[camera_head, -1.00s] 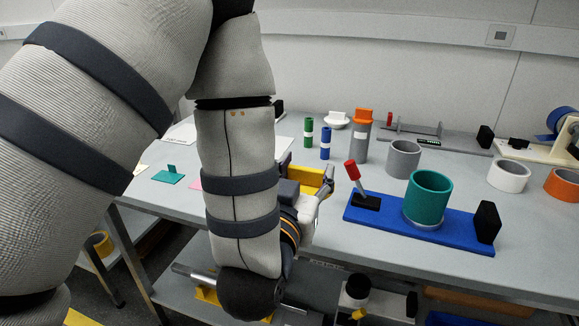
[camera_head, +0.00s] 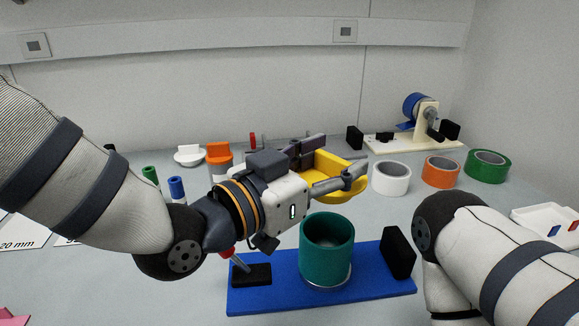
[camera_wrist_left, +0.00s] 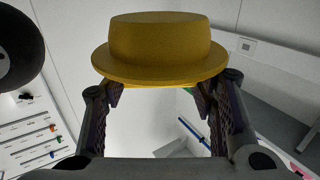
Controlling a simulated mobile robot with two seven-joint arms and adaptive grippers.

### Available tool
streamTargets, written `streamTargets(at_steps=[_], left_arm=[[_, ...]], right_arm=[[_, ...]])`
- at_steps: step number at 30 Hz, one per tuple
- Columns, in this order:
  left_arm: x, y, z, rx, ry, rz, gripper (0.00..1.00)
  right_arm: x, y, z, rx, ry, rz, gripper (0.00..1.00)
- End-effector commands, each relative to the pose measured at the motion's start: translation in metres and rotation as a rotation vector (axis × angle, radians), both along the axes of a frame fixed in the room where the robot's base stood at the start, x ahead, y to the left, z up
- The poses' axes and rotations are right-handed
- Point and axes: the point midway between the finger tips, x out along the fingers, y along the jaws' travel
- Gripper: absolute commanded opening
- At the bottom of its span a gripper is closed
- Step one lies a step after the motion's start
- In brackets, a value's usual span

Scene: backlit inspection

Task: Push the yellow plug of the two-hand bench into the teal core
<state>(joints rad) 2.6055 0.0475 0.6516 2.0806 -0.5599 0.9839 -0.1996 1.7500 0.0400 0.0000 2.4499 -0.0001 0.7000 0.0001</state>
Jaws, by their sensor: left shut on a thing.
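The yellow plug (camera_head: 343,178), with a wide brim and narrower body, is held by my left gripper (camera_head: 330,168). In the left wrist view the plug (camera_wrist_left: 160,42) sits at the tips of both fingers (camera_wrist_left: 160,100). The teal core (camera_head: 327,240) is an open-topped cylinder standing on the blue base (camera_head: 360,295). The plug is above and behind the core in the head view, apart from it. A black stop block (camera_head: 398,252) stands at the base's right end. A lever with a red handle (camera_head: 228,252) and black foot (camera_head: 252,275) stands at its left, partly behind my gripper. My right gripper is out of view.
My right arm (camera_head: 470,250) reaches in from the right. Behind stand white (camera_head: 391,178), orange (camera_head: 441,172) and green (camera_head: 487,167) rolls and a tape dispenser (camera_head: 428,125). A white tray (camera_head: 548,228) lies at right. An orange-topped cylinder (camera_head: 219,155) stands behind my left arm.

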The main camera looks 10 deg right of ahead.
Motion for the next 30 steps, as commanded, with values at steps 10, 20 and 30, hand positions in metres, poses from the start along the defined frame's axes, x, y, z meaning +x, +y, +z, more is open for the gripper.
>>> streamTargets(at_steps=[10,20,30], left_arm=[[0.000,0.001,-0.007,0.002,0.000,0.003,0.30],[0.000,0.002,-0.053,0.002,0.005,0.003,0.30],[0.000,0.002,-0.058,0.002,-0.003,0.004,0.30]], right_arm=[[0.002,0.000,0.002,0.000,-0.006,0.000,0.47],[-0.013,0.000,-0.013,0.000,0.046,0.001,0.47],[-0.015,0.000,-0.015,-0.001,0.050,0.002,0.47]])
